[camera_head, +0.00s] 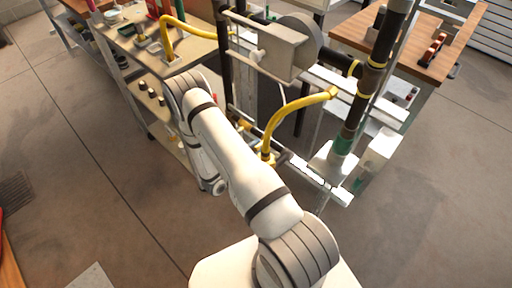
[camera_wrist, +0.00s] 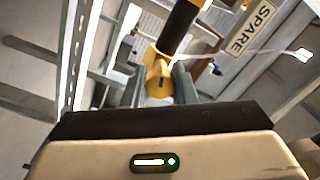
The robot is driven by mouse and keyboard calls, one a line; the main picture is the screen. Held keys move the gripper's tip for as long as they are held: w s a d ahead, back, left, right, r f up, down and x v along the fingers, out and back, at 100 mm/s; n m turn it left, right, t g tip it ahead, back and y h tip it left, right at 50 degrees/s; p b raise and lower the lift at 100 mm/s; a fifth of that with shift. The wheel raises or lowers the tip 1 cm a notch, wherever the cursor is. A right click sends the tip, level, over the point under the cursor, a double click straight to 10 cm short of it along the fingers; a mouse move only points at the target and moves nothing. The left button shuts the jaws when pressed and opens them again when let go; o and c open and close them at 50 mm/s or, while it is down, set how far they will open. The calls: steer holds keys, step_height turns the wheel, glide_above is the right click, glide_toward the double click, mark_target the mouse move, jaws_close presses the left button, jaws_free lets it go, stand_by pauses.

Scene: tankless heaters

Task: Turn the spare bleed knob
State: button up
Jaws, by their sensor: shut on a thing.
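The spare bleed knob (camera_wrist: 158,68) is a yellow knob at the end of a dark pipe in the wrist view. A tag reading SPARE (camera_wrist: 251,28) hangs to its right. My gripper (camera_wrist: 158,88) is shut on the yellow knob, with one grey finger on each side of it. In the head view my arm reaches toward the pipe rack and hides the gripper, and I cannot make out the knob there.
A yellow hose (camera_head: 298,113) arches right of my arm, near a dark vertical pipe (camera_head: 355,115). A grey metal box (camera_head: 288,50) is mounted above. A shelf table (camera_head: 150,62) stands left and a wooden bench (camera_head: 408,50) at the back right.

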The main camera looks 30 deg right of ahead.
steer(key=shift+w, duration=0.1)
steer(key=o, duration=1)
steer(key=shift+a, duration=0.15)
steer(key=v, duration=0.7)
steer(key=shift+s+a, duration=0.2)
steer(key=shift+a, duration=0.05)
steer(key=s+d+r+m+g+y+p, duration=0.1)
steer(key=s+r+m+g+y+p, duration=0.25)
steer(key=r+m, duration=0.85)
steer(key=s+d+r+m+g+y+p, duration=0.15)
steer(key=s+r+m+g, duration=0.4)
steer(key=r+m, duration=0.7)
steer(key=s+a+r+m+t+y+p, duration=0.1)
steer(key=s+a+r+m+y, duration=0.1)
steer(key=r+m, duration=0.4)
steer(key=s+a+r+m+t+y+p, duration=0.2)
steer(key=s+a+r+m+y, duration=0.1)
steer(key=r+m+y, duration=0.3)
steer(key=s+a+r+m+t+y+p, duration=0.2)
steer(key=a+r+m+y, duration=0.2)
steer(key=r+m, duration=0.4)
steer(key=shift+s+m, duration=0.3)
steer(key=shift+m, duration=0.55)
